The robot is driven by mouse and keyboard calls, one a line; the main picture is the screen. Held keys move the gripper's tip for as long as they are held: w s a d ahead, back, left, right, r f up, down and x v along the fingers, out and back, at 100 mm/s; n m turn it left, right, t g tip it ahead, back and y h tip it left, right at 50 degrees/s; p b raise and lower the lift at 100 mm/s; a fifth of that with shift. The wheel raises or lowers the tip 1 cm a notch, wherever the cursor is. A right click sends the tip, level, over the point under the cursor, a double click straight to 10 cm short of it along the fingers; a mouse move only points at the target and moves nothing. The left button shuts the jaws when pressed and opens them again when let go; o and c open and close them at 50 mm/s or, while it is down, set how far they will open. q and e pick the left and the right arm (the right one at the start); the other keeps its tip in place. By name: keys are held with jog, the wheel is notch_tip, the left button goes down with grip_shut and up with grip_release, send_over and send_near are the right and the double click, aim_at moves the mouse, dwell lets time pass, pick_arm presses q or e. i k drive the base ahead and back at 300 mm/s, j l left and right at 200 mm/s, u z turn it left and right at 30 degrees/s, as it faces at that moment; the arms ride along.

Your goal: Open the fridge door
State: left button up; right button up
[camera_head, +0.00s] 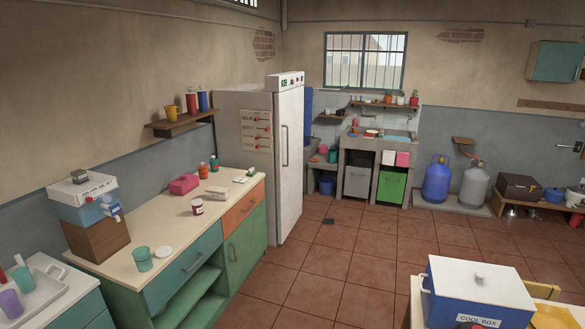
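The white fridge (289,160) stands upright past the far end of the counter, in the middle left of the head view. Its front door faces right and looks shut, with a long vertical handle (285,146) on it. A control panel sits at the top of the door. The grey side of the fridge (238,125) carries a paper with red markings. Neither of my grippers shows in the head view, so no contact with the fridge is visible.
A counter (150,230) with teal, green and orange fronts runs along the left wall up to the fridge. A blue cool box (478,290) stands on a table at the lower right. The tiled floor (340,255) before the fridge door is clear.

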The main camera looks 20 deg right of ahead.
aim_at(288, 105)
jog(key=i+j, duration=0.15)
jog(key=i, duration=0.25)
jog(key=i+j+z, duration=0.1)
jog(key=i, duration=0.3)
jog(key=i+l+z, duration=0.15)
jog(key=i+z, duration=0.25)
jog(key=i, duration=0.25)
jog(key=i+z, duration=0.4)
jog(key=i, duration=0.2)
jog(key=i+j+z, duration=0.4)
jog(key=i, duration=0.2)
jog(key=i+z, duration=0.15)
jog(key=i, duration=1.95)
